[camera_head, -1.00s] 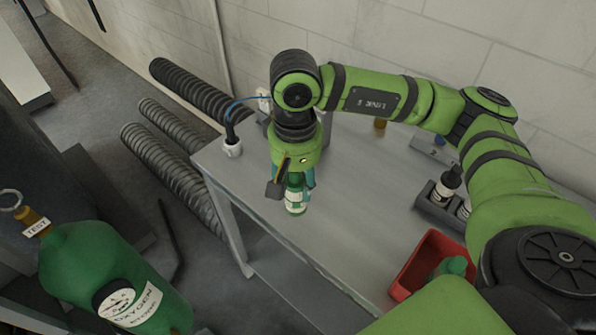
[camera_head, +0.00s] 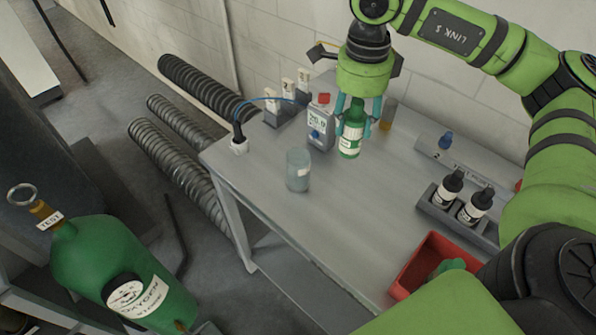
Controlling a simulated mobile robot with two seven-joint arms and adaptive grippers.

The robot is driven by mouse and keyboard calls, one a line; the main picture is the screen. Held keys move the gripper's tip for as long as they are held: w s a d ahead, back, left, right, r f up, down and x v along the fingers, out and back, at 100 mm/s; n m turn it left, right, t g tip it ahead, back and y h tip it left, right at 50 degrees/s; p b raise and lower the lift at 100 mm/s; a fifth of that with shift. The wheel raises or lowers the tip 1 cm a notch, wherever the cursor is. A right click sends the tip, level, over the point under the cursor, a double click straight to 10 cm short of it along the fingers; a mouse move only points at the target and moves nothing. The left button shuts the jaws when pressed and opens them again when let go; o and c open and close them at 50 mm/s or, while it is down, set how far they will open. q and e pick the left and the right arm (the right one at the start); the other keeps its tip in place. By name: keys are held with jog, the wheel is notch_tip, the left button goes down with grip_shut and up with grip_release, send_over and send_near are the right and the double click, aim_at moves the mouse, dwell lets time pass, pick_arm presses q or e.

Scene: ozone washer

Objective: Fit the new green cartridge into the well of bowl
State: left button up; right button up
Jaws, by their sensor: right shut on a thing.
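My right gripper (camera_head: 357,118) is shut on a green cartridge (camera_head: 350,140) with a white label band. It holds the cartridge upright, between teal fingers, over the back part of the table. A grey translucent cup (camera_head: 298,172), which looks like the bowl, stands upright on the table to the left of and nearer than the cartridge. The cartridge is apart from the cup. The inside of the cup cannot be made out clearly. My left gripper is not in view.
A grey device (camera_head: 320,122) with a display stands behind the cup. A rack (camera_head: 452,217) with dark bottles is at the right, and a red bin (camera_head: 405,283) with a green item is in front. The table middle is clear.

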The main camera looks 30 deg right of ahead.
pick_arm(q)
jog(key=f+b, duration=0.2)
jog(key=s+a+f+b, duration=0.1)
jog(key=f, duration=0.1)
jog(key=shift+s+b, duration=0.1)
jog(key=shift+b, duration=0.3)
pick_arm(e)
jog(key=w+a+f, duration=0.6)
jog(key=w+f, duration=0.3)
jog(key=f, duration=0.2)
jog(key=shift+w+a, duration=0.15)
jog(key=shift+a, duration=0.15)
jog(key=shift+f+b, duration=0.6)
jog(key=shift+b, duration=0.05)
jog(key=o, duration=1.1)
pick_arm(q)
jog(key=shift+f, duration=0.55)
pick_arm(e)
jog(key=shift+o, duration=0.2)
jog(key=shift+r, duration=0.1)
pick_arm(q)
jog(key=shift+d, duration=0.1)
